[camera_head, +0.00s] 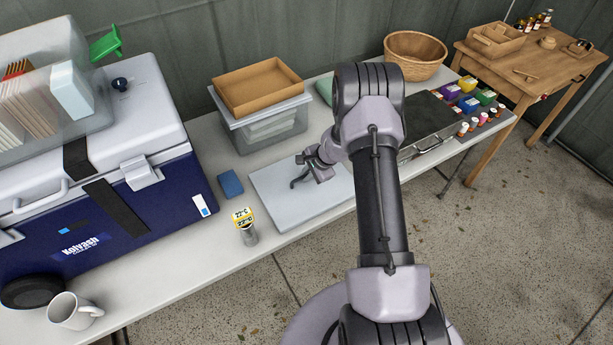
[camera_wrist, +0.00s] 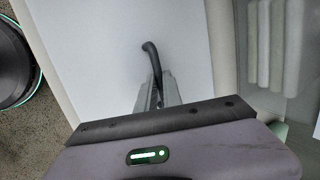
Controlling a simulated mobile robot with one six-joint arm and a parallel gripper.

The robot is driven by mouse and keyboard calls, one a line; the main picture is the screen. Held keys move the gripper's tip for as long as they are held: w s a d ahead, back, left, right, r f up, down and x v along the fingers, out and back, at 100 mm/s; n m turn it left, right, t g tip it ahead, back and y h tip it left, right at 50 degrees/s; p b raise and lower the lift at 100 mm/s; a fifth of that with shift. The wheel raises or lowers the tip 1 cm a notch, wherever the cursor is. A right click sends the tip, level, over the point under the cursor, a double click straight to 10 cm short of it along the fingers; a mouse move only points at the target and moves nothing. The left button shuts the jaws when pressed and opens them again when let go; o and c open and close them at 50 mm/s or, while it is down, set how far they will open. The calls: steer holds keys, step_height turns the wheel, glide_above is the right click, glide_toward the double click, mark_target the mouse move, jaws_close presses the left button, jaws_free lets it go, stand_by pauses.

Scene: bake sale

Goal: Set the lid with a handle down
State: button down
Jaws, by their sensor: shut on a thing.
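The lid is a flat, pale grey rectangle (camera_head: 275,205) with a dark curved handle (camera_head: 299,182). It lies level at the middle of the long white table, and I cannot tell whether it touches the tabletop. My gripper (camera_head: 312,172) is over the lid and shut on its handle. In the wrist view the lid (camera_wrist: 95,50) fills much of the picture, and the free end of the handle (camera_wrist: 150,50) sticks out beyond my fingers (camera_wrist: 155,92). My arm hides the lid's right part in the head view.
A clear bin (camera_head: 268,128) with a cardboard tray (camera_head: 257,85) on top stands behind the lid. A blue sponge-like block (camera_head: 230,184) and a yellow-labelled shaker (camera_head: 246,228) are close on its left. A blue cooler (camera_head: 110,215) stands further left. A dark case (camera_head: 432,120) lies right.

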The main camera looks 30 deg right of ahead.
steer(key=shift+f, duration=0.15)
steer(key=c, duration=1.5)
jaws_free()
